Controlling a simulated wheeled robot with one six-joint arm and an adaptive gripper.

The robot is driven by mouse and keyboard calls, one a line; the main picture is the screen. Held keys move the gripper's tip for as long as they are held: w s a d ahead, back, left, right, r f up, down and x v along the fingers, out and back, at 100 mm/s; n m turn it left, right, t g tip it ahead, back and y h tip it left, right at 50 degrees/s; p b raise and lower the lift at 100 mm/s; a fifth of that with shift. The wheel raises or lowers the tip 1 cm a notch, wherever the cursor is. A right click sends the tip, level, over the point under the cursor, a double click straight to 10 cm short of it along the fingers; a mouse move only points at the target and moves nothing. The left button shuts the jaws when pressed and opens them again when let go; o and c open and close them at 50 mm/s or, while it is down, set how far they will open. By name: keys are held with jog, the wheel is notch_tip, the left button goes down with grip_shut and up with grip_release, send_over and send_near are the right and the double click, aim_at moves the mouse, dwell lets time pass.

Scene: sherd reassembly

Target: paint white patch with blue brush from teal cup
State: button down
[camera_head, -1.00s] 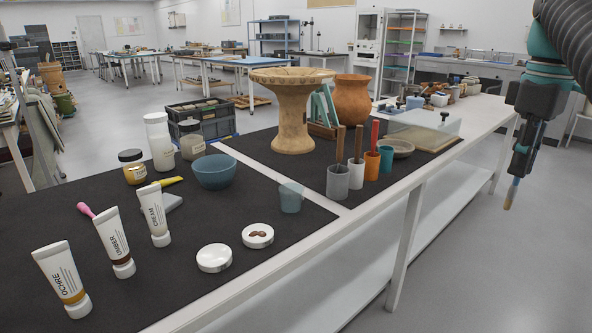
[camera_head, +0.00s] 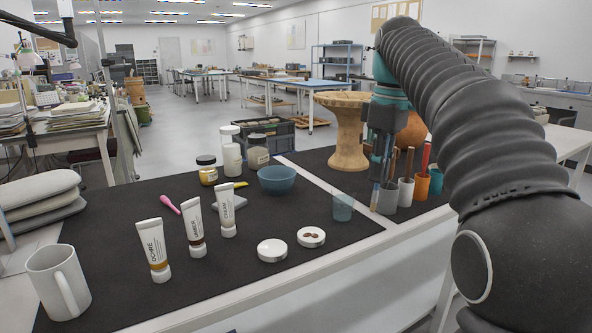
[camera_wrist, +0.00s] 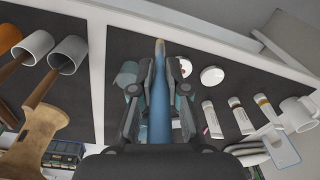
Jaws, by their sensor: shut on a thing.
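My gripper (camera_head: 380,168) is shut on the blue brush (camera_wrist: 160,108). The brush points down with its tan tip low, near the grey cup, in the head view. It lies between the fingers in the wrist view, tip at the top. The small teal cup (camera_head: 436,183) stands at the right end of the cup row, partly hidden by my arm. A see-through teal cup (camera_head: 343,207) stands left of the brush; the wrist view shows it beside the left finger (camera_wrist: 127,73). The clay pedestal bowl (camera_head: 347,140) stands behind. I cannot make out a white patch.
Grey (camera_head: 387,199), white (camera_head: 405,192) and orange (camera_head: 421,187) cups hold upright handles close by. An open paint jar (camera_head: 311,237), white lid (camera_head: 272,250), several paint tubes (camera_head: 195,228) and a blue bowl (camera_head: 277,180) stand on the dark mat.

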jog(key=w+a+f+y+p, duration=0.1)
jog(key=w+a+f+y, duration=0.15)
jog(key=a, duration=0.85)
jog(key=shift+h, duration=0.45)
jog(key=shift+w+d+f+b, duration=0.1)
jog(key=shift+f+b, duration=0.15)
jog(key=shift+f, duration=0.55)
jog(key=shift+w+a+f+b, duration=0.15)
jog(key=shift+f+b, duration=0.1)
jog(key=shift+f, duration=0.6)
jog(key=shift+w+d+f+b, duration=0.15)
jog(key=shift+f+b, duration=0.1)
jog(key=shift+f, duration=0.55)
jog(key=shift+s+f, duration=0.1)
jog(key=shift+f, duration=0.2)
jog(key=shift+d, duration=0.2)
jog(key=shift+w+d+p, duration=0.15)
jog(key=shift+w+p, duration=0.15)
jog(key=shift+s+a, duration=0.35)
jog(key=shift+a, duration=0.25)
